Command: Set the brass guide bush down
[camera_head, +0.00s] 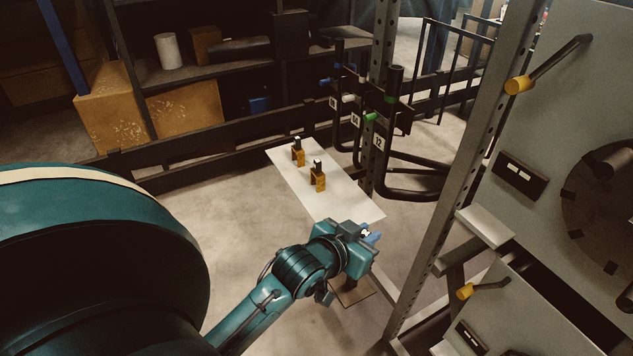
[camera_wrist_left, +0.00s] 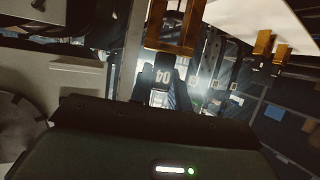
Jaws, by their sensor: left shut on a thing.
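My left gripper (camera_head: 368,236) is just beyond the near right corner of a white board (camera_head: 345,205). In the left wrist view its dark fingers (camera_wrist_left: 161,88) are shut on the dark handle, marked 04, of the brass guide bush (camera_wrist_left: 172,47). The bush looks like a brass fork with two legs. In the head view the gripper mostly hides it, and I cannot tell whether it touches anything below. Two similar brass pieces with dark tops, a far one (camera_head: 298,157) and a nearer one (camera_head: 318,180), stand upright on the board. My right gripper is not in view.
A black rack (camera_head: 390,105) with numbered tags and hooked arms stands behind the board. The grey crimper cabinet (camera_head: 560,110) with yellow-ended levers fills the right side. Shelves (camera_head: 200,75) with boxes are at the back left. Open floor (camera_head: 235,235) lies left of the board.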

